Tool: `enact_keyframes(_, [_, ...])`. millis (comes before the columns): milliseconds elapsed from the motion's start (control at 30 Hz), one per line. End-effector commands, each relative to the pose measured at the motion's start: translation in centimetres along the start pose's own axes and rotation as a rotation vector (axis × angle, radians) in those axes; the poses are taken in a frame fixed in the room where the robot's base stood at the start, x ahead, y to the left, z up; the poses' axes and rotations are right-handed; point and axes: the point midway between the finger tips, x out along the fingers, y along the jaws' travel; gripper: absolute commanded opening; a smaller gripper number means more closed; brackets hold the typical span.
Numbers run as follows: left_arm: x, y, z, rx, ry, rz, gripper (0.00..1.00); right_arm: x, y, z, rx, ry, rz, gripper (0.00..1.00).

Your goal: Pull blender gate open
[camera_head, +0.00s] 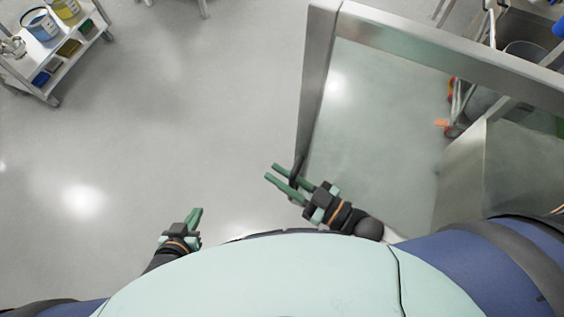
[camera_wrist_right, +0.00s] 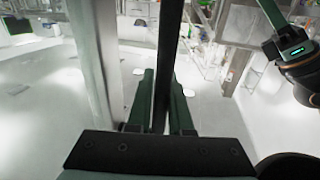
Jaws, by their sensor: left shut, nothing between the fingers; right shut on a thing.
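The blender gate is a metal-framed clear panel on the right of the head view, with its left upright (camera_head: 313,90) and top rail (camera_head: 440,58) showing. My right gripper (camera_head: 272,172) is at the lower part of that upright. It is shut on the gate's dark handle bar (camera_wrist_right: 168,55), which runs between its green fingers in the right wrist view. The metal post (camera_wrist_right: 92,60) stands just left of the bar there. My left gripper (camera_head: 197,213) is shut and empty, low over the floor and well apart from the gate.
A shelf cart (camera_head: 62,62) with buckets and bins stands at the upper left. A metal panel (camera_head: 462,180) and equipment with hoses lie behind the gate on the right. The grey floor (camera_head: 180,110) left of the gate is clear.

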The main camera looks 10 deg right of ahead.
Motion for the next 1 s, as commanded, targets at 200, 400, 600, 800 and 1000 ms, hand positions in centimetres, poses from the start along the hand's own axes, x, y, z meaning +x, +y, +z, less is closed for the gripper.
enact_keyframes(200, [-0.07,-0.01,0.07,-0.001,-0.003,-0.001,0.00,-0.14,-0.31,-0.09,-0.001,0.003,-0.006,0.00])
enact_keyframes(400, [-0.07,-0.01,0.15,-0.001,-0.004,-0.001,0.00,-0.13,-0.29,-0.09,-0.001,0.003,-0.006,0.00])
enact_keyframes(600, [-0.08,0.00,0.22,-0.001,-0.006,-0.001,0.00,-0.12,-0.27,-0.07,-0.001,0.002,-0.005,0.30])
enact_keyframes(800, [-0.09,0.01,0.28,-0.001,-0.008,-0.001,0.00,-0.13,-0.26,-0.04,0.000,0.001,-0.005,0.30])
enact_keyframes(1000, [-0.09,0.02,0.30,-0.001,-0.009,0.000,0.00,-0.18,-0.27,-0.01,0.000,0.000,-0.005,0.30])
